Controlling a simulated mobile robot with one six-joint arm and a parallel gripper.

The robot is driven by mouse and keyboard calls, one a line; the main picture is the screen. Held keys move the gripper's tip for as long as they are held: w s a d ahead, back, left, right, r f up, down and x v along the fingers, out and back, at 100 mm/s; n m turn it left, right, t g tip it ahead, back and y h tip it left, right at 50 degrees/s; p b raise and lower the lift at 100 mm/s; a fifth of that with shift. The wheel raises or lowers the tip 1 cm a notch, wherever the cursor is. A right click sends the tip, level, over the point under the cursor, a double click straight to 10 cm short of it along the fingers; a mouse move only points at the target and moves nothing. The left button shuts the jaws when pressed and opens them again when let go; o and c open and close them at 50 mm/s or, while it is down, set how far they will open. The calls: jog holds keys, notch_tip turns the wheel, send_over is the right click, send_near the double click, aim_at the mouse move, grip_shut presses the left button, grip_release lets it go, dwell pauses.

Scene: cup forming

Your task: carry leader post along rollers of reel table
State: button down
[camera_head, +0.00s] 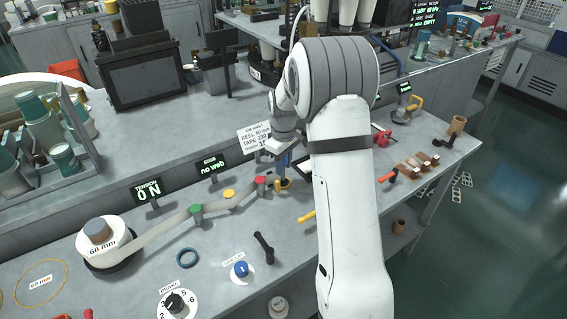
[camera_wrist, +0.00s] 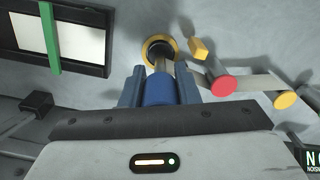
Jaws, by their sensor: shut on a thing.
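My gripper (camera_wrist: 160,88) is shut on the leader post, whose blue grip (camera_wrist: 160,91) sits between the two fingers. A brassy stem runs from the grip to a dark round base with a yellow rim (camera_wrist: 160,50). In the head view my gripper (camera_head: 283,163) is just right of and beyond the red roller (camera_head: 261,181). The green roller (camera_head: 196,209) and yellow roller (camera_head: 229,194) stand left of it. Pale tape (camera_head: 165,228) runs from the 60 mm reel (camera_head: 97,252) along these rollers towards the post. The red roller also shows in the wrist view (camera_wrist: 222,86).
The reel table (camera_head: 215,275) carries a blue ring (camera_head: 187,258), a black lever (camera_head: 264,247), a blue button (camera_head: 241,269) and a numbered dial (camera_head: 176,303). Signs read "TENSION ON" (camera_head: 148,192) and "no web" (camera_head: 211,167). My arm hides the table's right-middle.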

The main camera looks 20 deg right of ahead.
jog(key=shift+f, duration=0.15)
jog(key=c, duration=0.5)
grip_release()
dwell(0.4)
jog(key=shift+r+p, duration=2.5)
jog(key=shift+r, duration=1.55)
